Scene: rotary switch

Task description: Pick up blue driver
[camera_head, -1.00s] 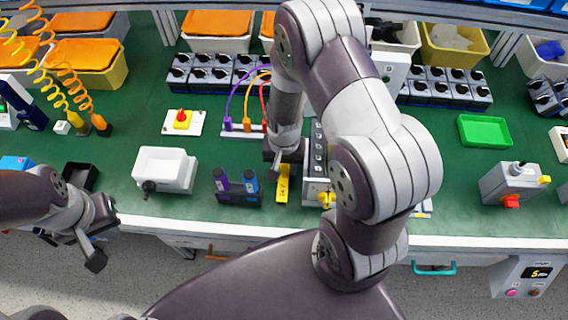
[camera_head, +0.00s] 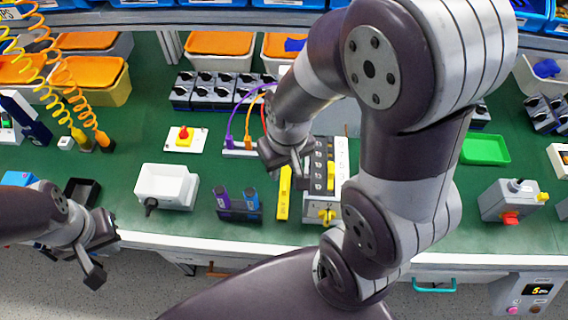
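The blue driver (camera_head: 251,200) stands upright in a dark holder (camera_head: 238,215) near the front of the bench. A purple driver (camera_head: 222,199) stands to its left in the same holder. My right gripper (camera_head: 284,166) is above the bench, up and to the right of the blue driver and apart from it. My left gripper (camera_head: 104,254) is in front of the bench's front edge at the lower left, open and empty.
A yellow bar (camera_head: 284,195) lies right of the holder, beside a switch box (camera_head: 322,205). Coloured plugs with cables (camera_head: 238,142) are behind. Green bench is bare between holder and bin.

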